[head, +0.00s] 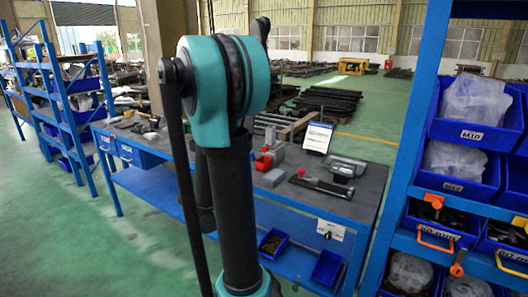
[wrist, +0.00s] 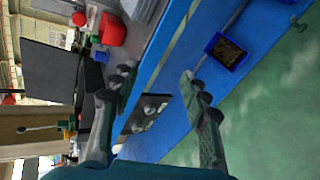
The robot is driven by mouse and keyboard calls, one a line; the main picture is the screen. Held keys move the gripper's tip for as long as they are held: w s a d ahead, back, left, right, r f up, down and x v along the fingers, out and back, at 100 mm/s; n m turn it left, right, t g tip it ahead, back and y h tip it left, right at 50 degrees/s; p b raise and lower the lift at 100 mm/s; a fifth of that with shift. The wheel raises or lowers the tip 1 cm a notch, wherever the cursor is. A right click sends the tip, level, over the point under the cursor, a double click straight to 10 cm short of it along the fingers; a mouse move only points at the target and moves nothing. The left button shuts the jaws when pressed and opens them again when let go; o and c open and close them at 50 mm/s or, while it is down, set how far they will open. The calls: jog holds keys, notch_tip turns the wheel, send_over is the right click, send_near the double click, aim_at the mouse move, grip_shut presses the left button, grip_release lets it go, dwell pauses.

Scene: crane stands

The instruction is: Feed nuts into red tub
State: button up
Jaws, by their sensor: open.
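A red tub (head: 263,162) stands on the workbench, partly hidden by my arm in the head view. The wrist view shows it (wrist: 112,31) at the upper left. A blue bin (head: 272,243) with small brown pieces, perhaps nuts, is on the bench's lower blue shelf. It also shows in the wrist view (wrist: 226,52), beyond the right fingertip. My gripper (wrist: 155,80) is open, its two fingers wide apart and apart from both containers. In the head view my arm hides the gripper.
A second blue bin (head: 327,268) is on the lower shelf at right. The bench top (head: 350,195) holds a grey block, a sign and dark tools. A blue rack (head: 410,130) with filled bins stands close on the right. Green floor is clear at left.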

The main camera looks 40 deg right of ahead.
jog(key=w+d+r+n+t+h, duration=0.1)
jog(key=w+d+r+n+h, duration=0.4)
jog(key=w+r, duration=0.1)
send_near(263, 150)
jog(key=shift+n+h, duration=0.3)
jog(key=x, duration=1)
jog(key=shift+w+d+f, duration=0.1)
jog(key=shift+d+f, duration=0.15)
jog(key=shift+f, duration=0.05)
grip_shut()
